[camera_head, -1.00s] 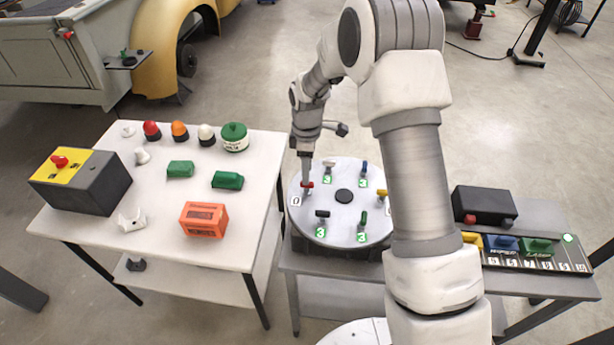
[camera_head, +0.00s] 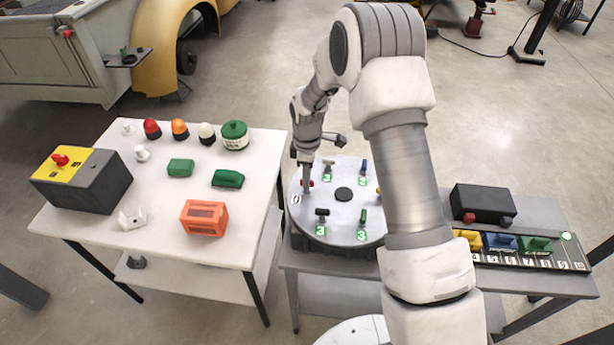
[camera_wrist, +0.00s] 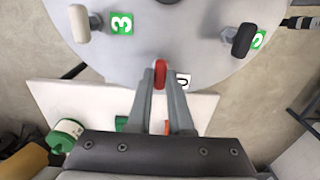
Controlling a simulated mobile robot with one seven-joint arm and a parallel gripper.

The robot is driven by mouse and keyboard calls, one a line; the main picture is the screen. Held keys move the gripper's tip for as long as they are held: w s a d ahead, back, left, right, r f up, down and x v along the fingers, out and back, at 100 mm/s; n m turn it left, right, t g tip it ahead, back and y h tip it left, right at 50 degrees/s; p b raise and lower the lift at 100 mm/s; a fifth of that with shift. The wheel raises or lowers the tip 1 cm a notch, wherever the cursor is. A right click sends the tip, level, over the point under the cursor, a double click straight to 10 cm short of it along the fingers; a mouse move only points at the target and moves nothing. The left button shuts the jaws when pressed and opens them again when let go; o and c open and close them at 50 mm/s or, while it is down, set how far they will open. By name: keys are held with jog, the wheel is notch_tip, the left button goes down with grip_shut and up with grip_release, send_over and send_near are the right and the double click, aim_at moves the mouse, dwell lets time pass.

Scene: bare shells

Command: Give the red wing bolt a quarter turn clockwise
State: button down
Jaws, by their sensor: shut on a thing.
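The red wing bolt (camera_wrist: 160,74) stands at the rim of a round light-grey disc (camera_wrist: 185,40), with a white tag (camera_wrist: 183,81) marked 0 beside it. In the wrist view its wing lies along the picture's vertical, between the two fingers. My gripper (camera_wrist: 160,78) is shut on the wing. In the head view my gripper (camera_head: 307,186) points down at the disc's left side. It hides most of the red wing bolt there, and only a bit of red (camera_head: 312,183) shows.
Other wing bolts stand around the disc (camera_head: 320,231): white (camera_head: 328,163), blue (camera_head: 364,166), black (camera_head: 322,213) and green (camera_head: 363,215). My arm covers the disc's right edge. A white table (camera_head: 160,235) with blocks and lamps is at left; a black box (camera_head: 484,205) is at right.

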jog(key=shift+b, duration=0.3)
jog(key=m+b, duration=0.2)
jog(key=m, duration=0.2)
jog(key=shift+f+b, duration=0.1)
jog(key=shift+b, duration=0.2)
jog(key=m+b, duration=0.2)
jog(key=m, duration=0.2)
jog(key=shift+m, duration=0.3)
jog(key=m+b, duration=0.1)
jog(key=m, duration=0.3)
jog(key=shift+b, duration=0.35)
jog(key=m, duration=0.4)
jog(key=shift+m+b, duration=0.3)
jog(key=shift+b, duration=0.05)
jog(key=c, duration=0.8)
grip_release()
